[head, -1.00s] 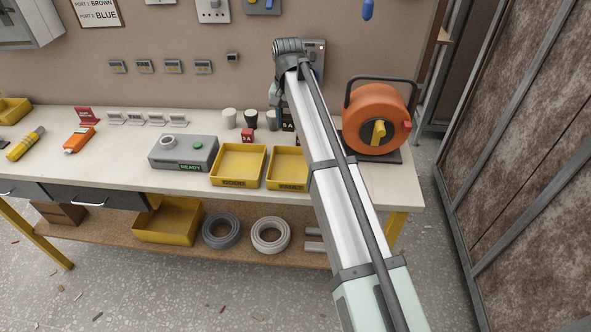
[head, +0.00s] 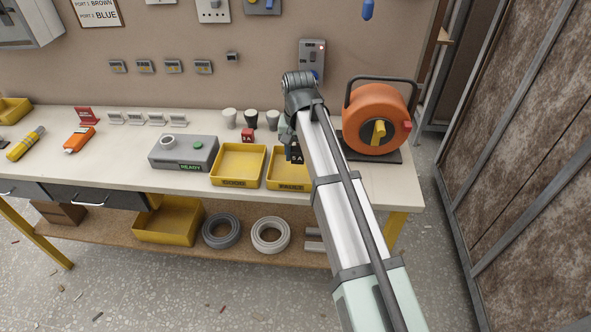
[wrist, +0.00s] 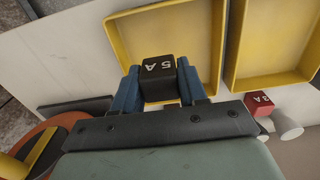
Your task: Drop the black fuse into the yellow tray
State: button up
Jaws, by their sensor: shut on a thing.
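The black fuse (wrist: 158,68), marked 5 A, is gripped between the two blue fingers of my gripper (wrist: 158,88) in the wrist view. In the head view my gripper (head: 292,150) holds the black fuse (head: 297,156) above the back part of the right yellow tray (head: 288,185), partly hiding that tray. A second yellow tray (head: 238,182) stands just left of it on the bench. In the wrist view the right tray (wrist: 212,45) lies beyond the fuse, and the other tray (wrist: 231,60) is to its right. The visible tray floors look empty.
A red fuse (head: 247,135) stands behind the left tray, near several small cups (head: 251,119). An orange cable reel (head: 376,118) stands close on the right. A grey box with a green button (head: 184,153) is to the left.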

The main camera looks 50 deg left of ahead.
aim_at(298, 161)
jog(key=shift+f, duration=1.7)
jog(key=o, duration=1.1)
jog(key=shift+r, duration=0.1)
notch_tip(298, 161, up, 14)
jog(key=shift+f, duration=0.15)
